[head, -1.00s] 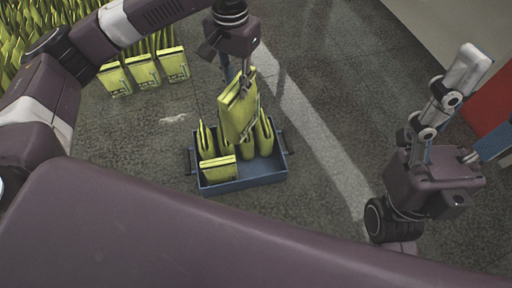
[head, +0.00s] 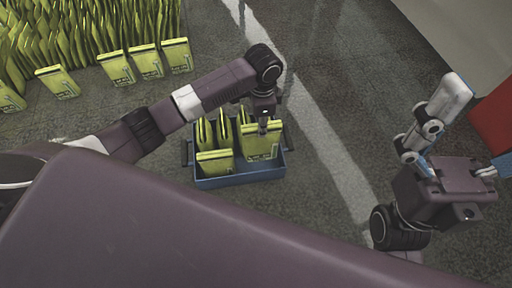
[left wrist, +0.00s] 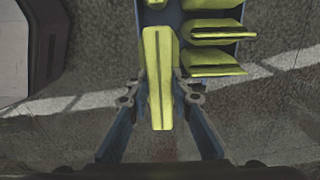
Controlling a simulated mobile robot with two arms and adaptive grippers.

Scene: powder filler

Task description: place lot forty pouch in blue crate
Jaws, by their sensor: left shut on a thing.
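A yellow-green pouch (head: 262,147) with small dark print stands at the right front of the blue crate (head: 242,177); its lot number is too small to read. My left gripper (head: 265,125) is above the crate, shut on this pouch near its top. The left wrist view shows the pouch (left wrist: 159,75) between the two fingers, beside other pouches. Its bottom is hidden, so I cannot tell whether it touches the crate floor. My right gripper (head: 455,150) is at the right, away from the crate; its finger gap is unclear.
Other yellow pouches (head: 214,161) stand in the crate's left and back parts. A row of pouches (head: 146,62) stands on the floor at the upper left, before a dense mass of pouches (head: 60,35). A red object (head: 494,120) is at the right edge. Floor right of the crate is clear.

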